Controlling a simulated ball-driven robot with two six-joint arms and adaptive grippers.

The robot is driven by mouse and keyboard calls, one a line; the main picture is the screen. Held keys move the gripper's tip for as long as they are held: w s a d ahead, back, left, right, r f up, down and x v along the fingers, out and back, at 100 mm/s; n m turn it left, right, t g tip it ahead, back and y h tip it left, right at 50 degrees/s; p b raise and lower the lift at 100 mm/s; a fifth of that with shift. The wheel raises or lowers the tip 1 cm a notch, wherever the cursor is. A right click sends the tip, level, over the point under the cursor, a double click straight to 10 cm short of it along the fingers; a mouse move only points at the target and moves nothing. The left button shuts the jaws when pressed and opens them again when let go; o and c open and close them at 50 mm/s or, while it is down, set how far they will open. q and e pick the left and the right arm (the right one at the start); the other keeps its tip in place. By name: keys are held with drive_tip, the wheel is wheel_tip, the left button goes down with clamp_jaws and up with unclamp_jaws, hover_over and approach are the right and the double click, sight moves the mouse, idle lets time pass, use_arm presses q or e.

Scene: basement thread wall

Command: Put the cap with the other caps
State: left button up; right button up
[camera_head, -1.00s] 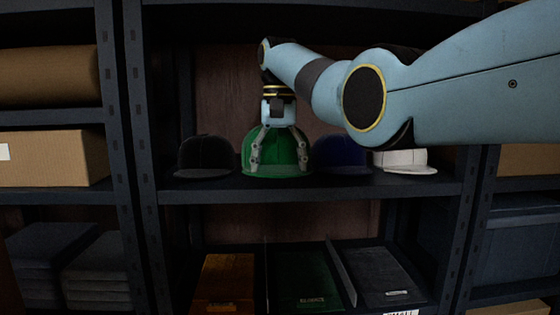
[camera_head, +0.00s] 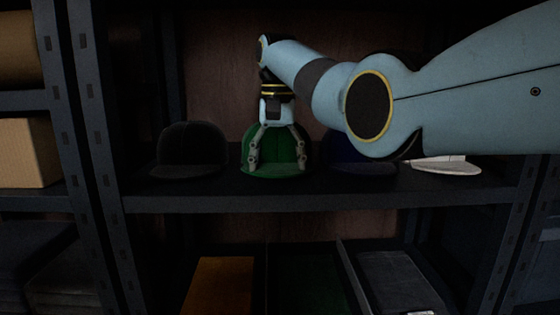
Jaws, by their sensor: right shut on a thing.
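A green cap (camera_head: 276,172) is on or just over the middle shelf, between a black cap (camera_head: 190,145) on the left and a dark blue cap (camera_head: 345,155) on the right. A white cap (camera_head: 452,166) is at the far right, partly hidden by my arm, which also covers part of the blue cap. My right gripper (camera_head: 277,165) points down with its fingers over the green cap and is shut on it. I cannot tell whether the green cap's underside touches the shelf. My left gripper is not in view.
The shelf board (camera_head: 300,200) has dark metal uprights on both sides. Below it are an orange bin (camera_head: 220,285), a green bin and a grey bin (camera_head: 392,280). A cardboard box (camera_head: 25,152) stands on the left shelf. Bare shelf lies in front of the caps.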

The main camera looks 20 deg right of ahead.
drive_tip(key=o, duration=0.9)
drive_tip(key=shift+w+a+f, duration=0.1)
drive_tip(key=shift+c, duration=0.2)
drive_tip(key=o, duration=0.3)
drive_tip(key=shift+a, duration=0.15)
drive_tip(key=shift+r, duration=0.2)
drive_tip(key=shift+r+b, duration=0.3)
drive_tip(key=shift+r, duration=0.05)
wheel_tip(320, 180, up, 4)
drive_tip(key=shift+r+b, duration=0.2)
drive_tip(key=shift+b, duration=0.55)
drive_tip(key=shift+r+p, duration=0.65)
drive_tip(key=shift+r, duration=0.5)
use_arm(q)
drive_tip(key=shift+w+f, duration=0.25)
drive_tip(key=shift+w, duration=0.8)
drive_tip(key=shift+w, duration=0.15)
use_arm(e)
drive_tip(key=shift+f, duration=0.1)
